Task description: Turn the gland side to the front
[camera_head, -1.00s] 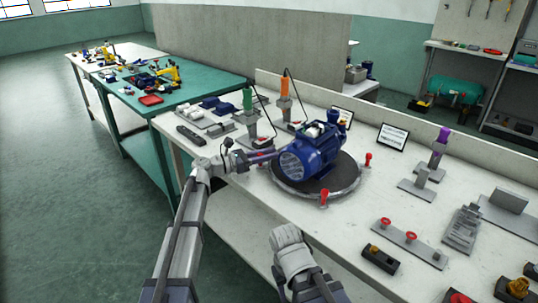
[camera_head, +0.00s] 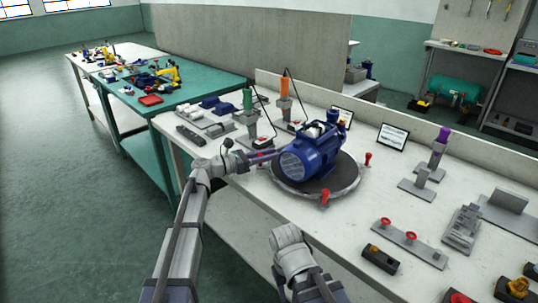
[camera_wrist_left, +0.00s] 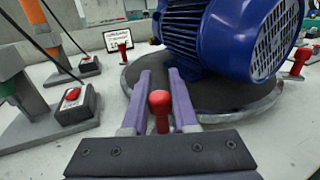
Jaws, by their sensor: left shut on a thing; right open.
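A blue motor pump (camera_head: 312,152) sits on a round dark turntable (camera_head: 344,190) with a grey rim, its ribbed body and round grille turned towards the lower left. Red upright knobs stand at the rim: one at the front (camera_head: 324,196), one at the right (camera_head: 368,158). My left gripper (camera_head: 268,156) is at the turntable's left edge. In the left wrist view its purple fingers are shut on a red knob (camera_wrist_left: 160,102). The motor (camera_wrist_left: 215,40) is just beyond them. I cannot make out a gland. My right gripper (camera_head: 287,240) is open and empty before the bench's front edge; its fingertips are hard to see.
A green-topped post (camera_head: 248,100) and an orange-topped post (camera_head: 285,88) stand behind left. A framed card (camera_head: 392,137) stands behind right. A purple-topped fixture (camera_head: 438,150) and a plate with red valves (camera_head: 410,238) are to the right. Bench space before the turntable is clear.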

